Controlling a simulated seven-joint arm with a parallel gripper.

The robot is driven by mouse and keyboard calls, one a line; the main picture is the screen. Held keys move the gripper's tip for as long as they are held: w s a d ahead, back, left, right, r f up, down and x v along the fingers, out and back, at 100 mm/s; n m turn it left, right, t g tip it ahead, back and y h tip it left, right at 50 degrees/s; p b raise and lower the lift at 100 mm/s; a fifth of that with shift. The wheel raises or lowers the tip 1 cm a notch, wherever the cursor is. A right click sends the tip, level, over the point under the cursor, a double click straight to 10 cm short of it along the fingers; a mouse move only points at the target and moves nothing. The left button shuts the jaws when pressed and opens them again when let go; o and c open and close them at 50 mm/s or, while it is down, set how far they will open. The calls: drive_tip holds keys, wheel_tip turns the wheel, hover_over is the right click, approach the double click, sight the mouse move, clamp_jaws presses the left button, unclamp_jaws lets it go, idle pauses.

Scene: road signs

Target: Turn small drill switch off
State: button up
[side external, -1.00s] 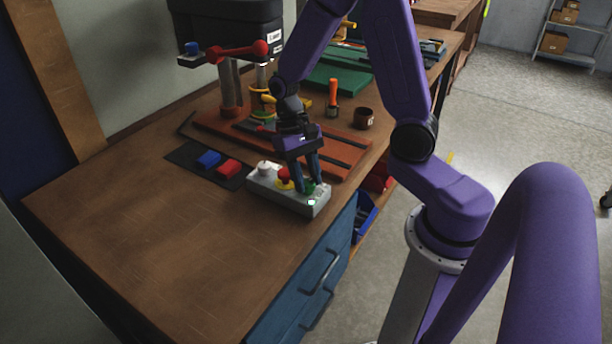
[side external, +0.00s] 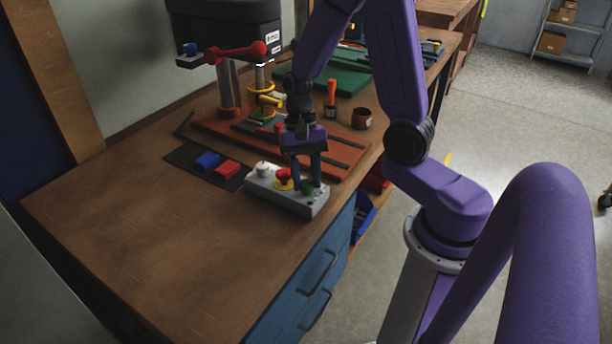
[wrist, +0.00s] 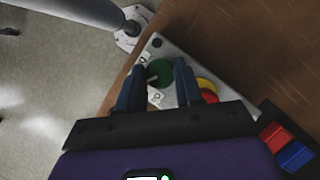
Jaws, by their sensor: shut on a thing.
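A grey control box (side external: 262,190) lies near the table's front edge. It carries a white knob (side external: 263,168), a red button (side external: 283,174) with a yellow collar, and a green rotary switch (side external: 306,188) at its right end. My gripper (side external: 309,182) points down over that end, with a finger on either side of the green switch. In the wrist view, the green switch (wrist: 160,72) sits between the fingers of my gripper (wrist: 159,77), which is shut on it. White labels show beside the switch. The fingers partly hide the switch and the red button.
A small drill press (side external: 229,85) with a red handle stands behind on a red-brown base (side external: 340,150). A black mat (side external: 190,160) with blue and red blocks lies left of the box. An orange-handled tool (side external: 331,95) and a brown cup (side external: 361,118) stand behind. The table's front left is clear.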

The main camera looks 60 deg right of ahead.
drive_tip(key=o, duration=1)
drive_tip(key=v, duration=1.7)
drive_tip(key=shift+r, duration=0.25)
drive_tip(key=shift+a, duration=0.1)
drive_tip(key=s+a+f+n+t+h, duration=0.1)
drive_tip(key=s+a+f+n, duration=0.1)
drive_tip(key=s+n, duration=0.4)
drive_tip(key=s+a+f+n+t+h, duration=0.1)
drive_tip(key=s+a+f+n, duration=0.2)
drive_tip(key=s+n, duration=0.3)
drive_tip(key=s+a+f+n+t+h, duration=0.1)
drive_tip(key=s+a+f+n, duration=0.1)
drive_tip(key=s+a+n, duration=0.2)
drive_tip(key=shift+s+a+f+n, duration=0.15)
drive_tip(key=shift+s+n, duration=0.35)
drive_tip(key=shift+n, duration=0.45)
drive_tip(key=shift+s+a+r+n, duration=0.1)
drive_tip(key=shift+s+n, duration=0.45)
drive_tip(key=shift+n, duration=0.45)
drive_tip(key=shift+s+a+f+n, duration=0.15)
drive_tip(key=shift+s+n, duration=0.35)
drive_tip(key=shift+n, duration=0.45)
